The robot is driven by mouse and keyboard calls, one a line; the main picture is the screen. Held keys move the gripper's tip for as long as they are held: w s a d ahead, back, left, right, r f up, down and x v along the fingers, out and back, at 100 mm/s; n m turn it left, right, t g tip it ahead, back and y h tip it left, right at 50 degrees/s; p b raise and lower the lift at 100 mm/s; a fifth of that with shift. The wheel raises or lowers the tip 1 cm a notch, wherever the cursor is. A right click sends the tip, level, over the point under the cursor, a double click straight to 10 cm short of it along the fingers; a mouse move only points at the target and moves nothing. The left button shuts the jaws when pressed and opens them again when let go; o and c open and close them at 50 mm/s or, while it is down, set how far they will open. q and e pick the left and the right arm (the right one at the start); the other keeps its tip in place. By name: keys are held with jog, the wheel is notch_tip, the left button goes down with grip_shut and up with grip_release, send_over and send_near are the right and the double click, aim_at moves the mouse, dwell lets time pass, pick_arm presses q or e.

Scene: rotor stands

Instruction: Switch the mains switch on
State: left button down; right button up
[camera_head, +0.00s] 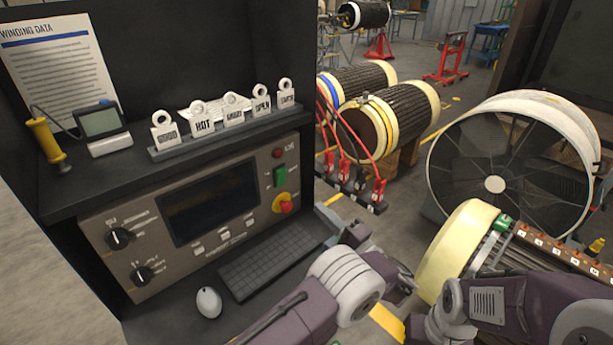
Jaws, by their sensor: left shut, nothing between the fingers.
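A control panel (120,215) fills the left half of the view. At its right side is a red rotary knob on a yellow plate (285,204), which looks like the mains switch. Its lettering and exact turn are too small to read. A green switch (280,176) and a small red round part (278,153) sit above it. The panel's screen (212,203) is dark. My left gripper (327,214) is shut and empty, just right of and slightly below the red knob, apart from it in the picture. My right arm shows at lower right, with its gripper out of view.
A keyboard (272,262) and white mouse (208,302) lie below the panel. A shelf above holds several tags (203,116) and a yellow-handled tool (47,139). Wound rotors (400,110), red clips (378,190) and a large fan (495,150) stand at right.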

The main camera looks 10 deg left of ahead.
aim_at(282, 172)
pick_arm(q)
jog(key=shift+a, duration=0.1)
jog(key=p+x, duration=0.2)
jog(key=x, duration=1.2)
jog(key=shift+p, duration=0.35)
